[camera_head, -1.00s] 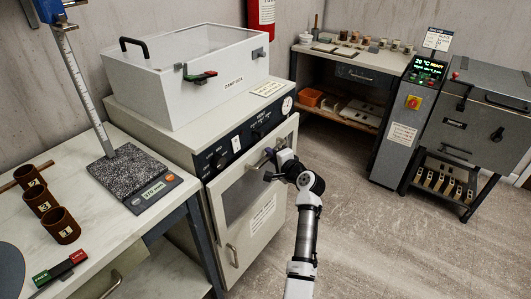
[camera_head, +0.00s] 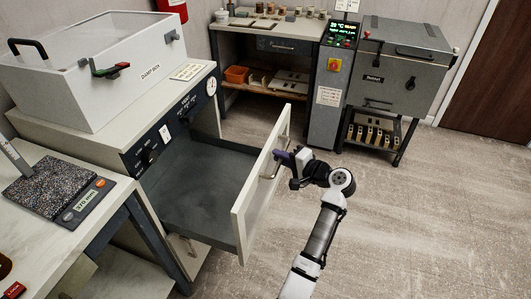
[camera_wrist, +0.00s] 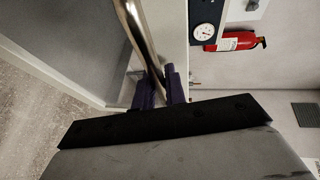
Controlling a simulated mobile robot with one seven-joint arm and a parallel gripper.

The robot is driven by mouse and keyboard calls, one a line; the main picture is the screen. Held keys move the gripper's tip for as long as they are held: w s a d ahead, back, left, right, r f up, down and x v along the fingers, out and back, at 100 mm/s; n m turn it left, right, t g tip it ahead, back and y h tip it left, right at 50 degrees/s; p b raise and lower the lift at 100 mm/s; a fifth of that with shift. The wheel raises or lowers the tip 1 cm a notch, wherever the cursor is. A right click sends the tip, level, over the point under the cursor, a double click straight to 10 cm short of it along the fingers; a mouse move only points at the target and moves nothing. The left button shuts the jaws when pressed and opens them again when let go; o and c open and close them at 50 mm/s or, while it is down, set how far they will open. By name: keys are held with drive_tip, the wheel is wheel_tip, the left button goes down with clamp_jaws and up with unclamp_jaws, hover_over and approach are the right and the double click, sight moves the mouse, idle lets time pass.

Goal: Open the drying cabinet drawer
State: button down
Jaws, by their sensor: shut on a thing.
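The drying cabinet drawer (camera_head: 200,190) is pulled well out of the white cabinet, with its grey interior bare and empty. Its pale front panel (camera_head: 262,190) stands upright and carries a metal bar handle (camera_head: 270,165). My gripper (camera_head: 281,158) is at the outer side of the front panel, shut on this handle. In the wrist view the shiny handle bar (camera_wrist: 136,32) runs down between my purple fingertips (camera_wrist: 160,90). The dark control panel (camera_head: 170,125) of the cabinet is above the drawer opening.
A white damp box (camera_head: 75,85) sits on the cabinet. A shelf unit (camera_head: 265,60) and a grey kiln (camera_head: 390,65) stand at the back. The floor (camera_head: 430,220) to the right is clear.

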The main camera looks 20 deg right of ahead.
drive_tip(key=shift+s+d, duration=0.3)
drive_tip(key=shift+d, duration=0.1)
drive_tip(key=c, duration=1.7)
unclamp_jaws()
drive_tip(key=shift+c, duration=0.2)
drive_tip(key=b+v, duration=0.2)
drive_tip(key=v, duration=1.1)
drive_tip(key=shift+s+d, duration=0.2)
drive_tip(key=shift+s, duration=0.15)
drive_tip(key=shift+r, duration=0.1)
